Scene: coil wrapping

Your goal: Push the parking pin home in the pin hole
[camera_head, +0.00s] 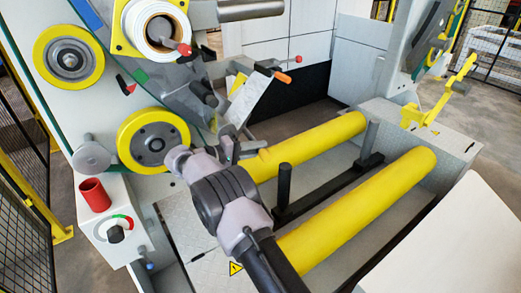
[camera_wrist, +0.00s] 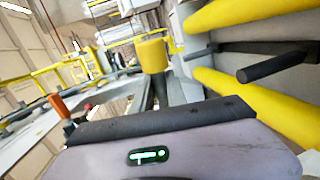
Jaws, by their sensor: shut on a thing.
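The pin hole cannot be made out in either view.
Two long yellow rollers (camera_head: 362,215) lie right of my arm, with dark upright posts (camera_head: 284,186) between them. An orange-tipped lever (camera_head: 282,76) sticks out above my gripper. A red cup (camera_head: 94,195) stands on the control box (camera_head: 112,228) at left.

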